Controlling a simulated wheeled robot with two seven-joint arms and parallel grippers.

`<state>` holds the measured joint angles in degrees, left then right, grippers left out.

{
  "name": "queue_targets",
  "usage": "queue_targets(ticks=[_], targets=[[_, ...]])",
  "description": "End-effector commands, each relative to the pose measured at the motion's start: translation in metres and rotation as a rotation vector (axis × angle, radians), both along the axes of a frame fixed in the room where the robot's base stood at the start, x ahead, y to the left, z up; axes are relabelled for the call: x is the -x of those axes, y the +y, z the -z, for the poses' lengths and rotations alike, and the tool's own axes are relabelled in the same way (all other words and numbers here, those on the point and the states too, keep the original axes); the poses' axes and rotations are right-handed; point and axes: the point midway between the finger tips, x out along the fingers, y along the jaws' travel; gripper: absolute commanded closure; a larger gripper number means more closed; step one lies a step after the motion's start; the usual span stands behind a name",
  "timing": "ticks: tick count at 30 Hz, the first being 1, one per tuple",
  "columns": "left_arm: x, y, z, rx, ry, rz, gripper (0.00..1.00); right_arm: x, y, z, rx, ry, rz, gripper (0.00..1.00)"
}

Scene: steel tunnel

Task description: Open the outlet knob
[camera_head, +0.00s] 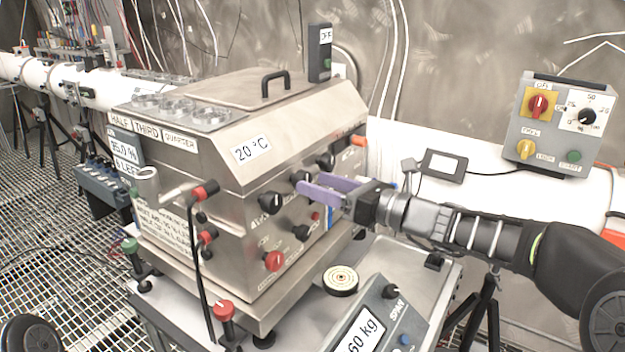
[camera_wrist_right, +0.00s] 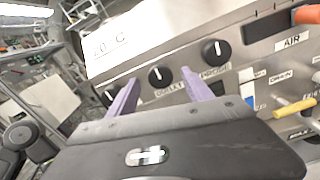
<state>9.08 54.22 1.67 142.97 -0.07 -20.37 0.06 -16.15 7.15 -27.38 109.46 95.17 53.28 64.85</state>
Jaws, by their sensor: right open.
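The outlet knob (camera_head: 301,177) is a round black knob with a white mark, the middle of three on the upper front of the steel machine (camera_head: 222,190). It also shows in the right wrist view (camera_wrist_right: 160,75), with a label below it that seems to read OUTLET. My right gripper (camera_head: 308,183) is open, its purple fingers pointing at the panel. In the wrist view the knob appears between the right gripper's fingertips (camera_wrist_right: 158,77); I cannot tell whether they touch it. My left gripper is not in view.
Black knobs sit on either side, one at lower left (camera_head: 270,202) and one at upper right (camera_head: 325,161). A red knob (camera_head: 274,261) is lower down. An orange handle (camera_head: 358,141) juts out at the right edge. A scale (camera_head: 375,322) stands below my right arm.

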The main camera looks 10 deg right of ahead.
Motion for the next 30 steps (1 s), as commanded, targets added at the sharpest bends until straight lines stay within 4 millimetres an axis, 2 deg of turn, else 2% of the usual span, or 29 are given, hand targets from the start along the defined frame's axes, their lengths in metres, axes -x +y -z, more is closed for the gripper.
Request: queue_targets(ticks=[4,14,30], targets=[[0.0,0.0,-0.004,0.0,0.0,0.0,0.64,-0.012,0.012,0.0,0.001,0.0,-0.001,0.41],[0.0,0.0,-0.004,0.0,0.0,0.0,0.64,-0.015,0.015,0.0,0.001,-0.001,0.001,0.41],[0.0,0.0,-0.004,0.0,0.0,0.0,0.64,-0.015,0.014,0.0,0.001,-0.001,0.001,0.84]])
